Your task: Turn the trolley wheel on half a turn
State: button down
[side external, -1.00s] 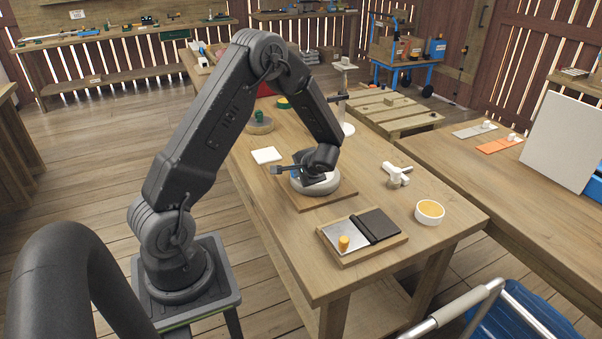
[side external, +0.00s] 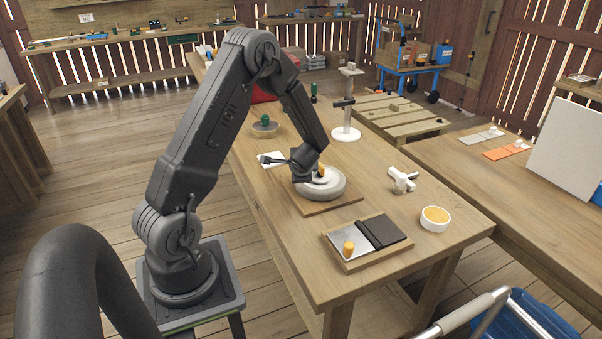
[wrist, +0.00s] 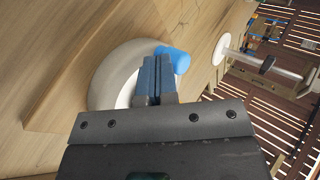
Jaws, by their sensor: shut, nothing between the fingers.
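The trolley wheel (side external: 326,187) is a thick pale grey disc lying flat on a square wooden board (side external: 342,204) on the bench. A small orange piece (side external: 321,170) shows on top of it in the side view. My gripper (wrist: 156,62) is over the wheel, fingers shut and empty, pointing down onto it. In the wrist view a rounded blue peg (wrist: 178,59) is right beside the fingertips; whether they touch cannot be told. The wheel (wrist: 112,70) is partly hidden behind the fingers there. In the side view my wrist hides the fingertips and the wheel's far left part.
A tray (side external: 367,243) with a dark plate and an orange cylinder, a white bowl (side external: 435,219) and a white fitting (side external: 402,182) lie nearer and right. A white-based stand (side external: 346,133), a white tile (side external: 272,159) and a grey round dish (side external: 264,128) are behind.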

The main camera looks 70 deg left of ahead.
jog(key=shift+w+a+m+t+h, duration=0.1)
jog(key=shift+a+m+t+h, duration=0.2)
jog(key=shift+a+m+t, duration=0.5)
jog(key=shift+w+a, duration=1.3)
jog(key=shift+w, duration=0.2)
jog(key=shift+w+a, duration=0.15)
jog(key=shift+w, duration=0.35)
jog(key=shift+w+a, duration=0.15)
jog(key=shift+w, duration=0.35)
jog(key=s, duration=0.4)
jog(key=shift+s+a, duration=0.15)
jog(key=s+r, duration=0.6)
jog(key=s, duration=0.1)
jog(key=shift+a+r, duration=0.3)
jog(key=shift+r, duration=0.1)
